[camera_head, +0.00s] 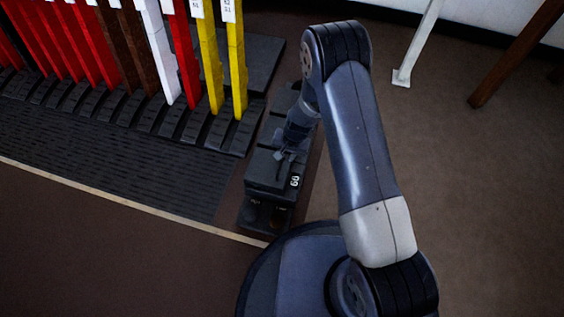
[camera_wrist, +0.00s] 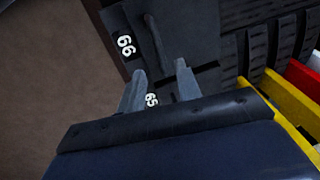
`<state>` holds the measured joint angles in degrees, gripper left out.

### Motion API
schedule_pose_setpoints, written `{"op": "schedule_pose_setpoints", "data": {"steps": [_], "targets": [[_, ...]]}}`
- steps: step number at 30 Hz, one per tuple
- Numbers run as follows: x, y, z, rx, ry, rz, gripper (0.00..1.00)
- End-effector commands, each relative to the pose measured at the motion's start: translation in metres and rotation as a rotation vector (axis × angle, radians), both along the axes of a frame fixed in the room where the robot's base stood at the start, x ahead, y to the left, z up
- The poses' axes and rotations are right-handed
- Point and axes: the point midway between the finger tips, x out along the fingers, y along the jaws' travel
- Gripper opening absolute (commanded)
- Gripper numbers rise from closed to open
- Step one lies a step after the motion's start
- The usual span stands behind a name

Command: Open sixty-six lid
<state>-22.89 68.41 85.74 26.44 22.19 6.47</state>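The sixty-six lid (camera_wrist: 188,42) is a dark grey block top with a white "66" label (camera_wrist: 126,45) and a thin raised dark strip (camera_wrist: 154,42), perhaps a handle. It appears to lie flat and shut. In the head view the lid (camera_head: 266,172) is on the front block of the row, its label at its right edge. My gripper (camera_head: 284,157) is low over this block's far part. In the wrist view my gripper (camera_wrist: 160,76) is open, its two fingers apart with nothing held between them. Whether the fingertips touch the lid cannot be told.
A "65" label (camera_wrist: 151,100) shows close to the fingers. Tall red, brown, white and yellow levers (camera_head: 238,65) stand in a row at left, on a dark ribbed base (camera_head: 175,122). Brown floor (camera_head: 470,190) is open at right, with a white post (camera_head: 418,45).

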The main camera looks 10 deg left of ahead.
Motion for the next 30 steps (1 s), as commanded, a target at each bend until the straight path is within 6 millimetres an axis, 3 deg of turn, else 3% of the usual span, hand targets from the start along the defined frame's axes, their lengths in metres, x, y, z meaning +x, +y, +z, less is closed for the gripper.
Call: {"op": "schedule_pose_setpoints", "data": {"steps": [1, 3, 10, 22, 30], "targets": [[0.0, 0.002, -0.015, -0.001, 0.002, 0.001, 0.33], [0.0, 0.004, -0.028, -0.001, 0.001, 0.001, 0.33], [0.001, 0.01, -0.054, 0.0, 0.0, 0.0, 0.33], [0.002, 0.012, -0.059, 0.0, -0.001, 0.0, 0.32], [0.002, 0.012, -0.058, 0.0, 0.0, 0.0, 0.1]]}}
